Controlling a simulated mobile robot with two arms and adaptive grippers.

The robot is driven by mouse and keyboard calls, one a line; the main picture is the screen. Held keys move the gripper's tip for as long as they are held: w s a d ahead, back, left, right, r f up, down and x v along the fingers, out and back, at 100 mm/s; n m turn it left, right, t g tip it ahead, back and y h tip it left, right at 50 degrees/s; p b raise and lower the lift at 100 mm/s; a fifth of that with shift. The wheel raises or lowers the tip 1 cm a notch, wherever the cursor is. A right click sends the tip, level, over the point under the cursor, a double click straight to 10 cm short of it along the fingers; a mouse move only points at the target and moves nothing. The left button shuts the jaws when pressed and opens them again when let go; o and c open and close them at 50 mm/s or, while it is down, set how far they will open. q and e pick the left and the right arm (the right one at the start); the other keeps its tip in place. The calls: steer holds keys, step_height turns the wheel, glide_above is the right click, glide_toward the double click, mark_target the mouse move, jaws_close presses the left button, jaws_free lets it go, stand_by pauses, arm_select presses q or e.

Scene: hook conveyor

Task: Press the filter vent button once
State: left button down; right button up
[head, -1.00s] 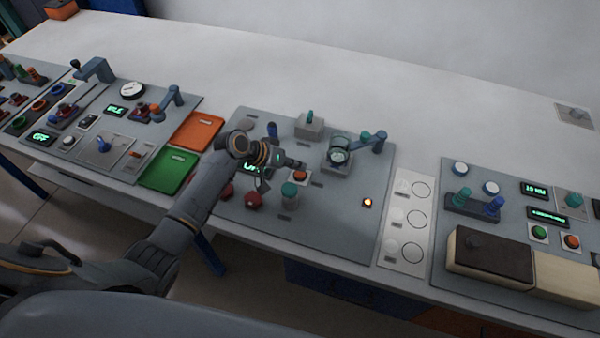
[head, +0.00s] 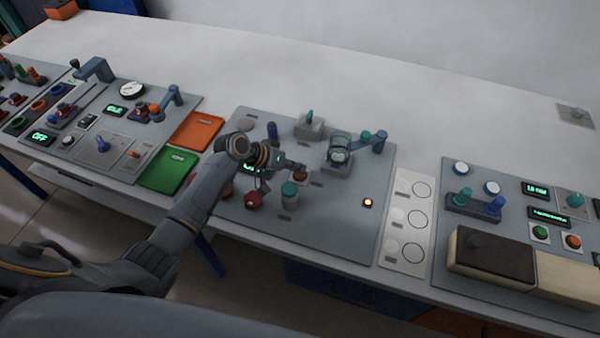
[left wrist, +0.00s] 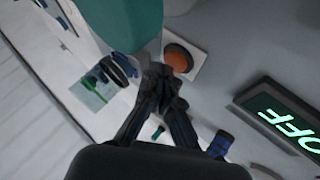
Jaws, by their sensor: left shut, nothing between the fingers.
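An orange round button (head: 300,175) on a pale square base sits in the middle panel (head: 330,235), just behind a teal-capped cylinder (head: 290,195). The same orange button shows in the left wrist view (left wrist: 178,58). I cannot read a label that names it. My left gripper (head: 301,168) is shut and empty, with its fingertips pointing at the orange button. In the left wrist view the fingertips (left wrist: 164,72) overlap the button's near edge; I cannot tell if they touch it. My right gripper is not in view.
The teal cylinder (left wrist: 133,22) stands close beside the fingers. A display reading OFF (left wrist: 288,120) and a blue knob (left wrist: 221,144) are nearby. A red button (head: 253,201), a gauge with a valve handle (head: 340,150) and a small lit button (head: 367,202) surround the spot.

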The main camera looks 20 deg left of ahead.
mark_target(297, 174)
arm_select(q)
steer(key=shift+f+b, duration=0.3)
steer(key=shift+f, duration=0.2)
stand_by(0.3)
steer(key=shift+r, duration=0.1)
steer(key=shift+r+p, duration=0.8)
steer(key=shift+p, duration=0.05)
step_height(297, 174, up, 5)
steer(key=p, duration=0.4)
steer(key=shift+p, duration=0.3)
stand_by(0.6)
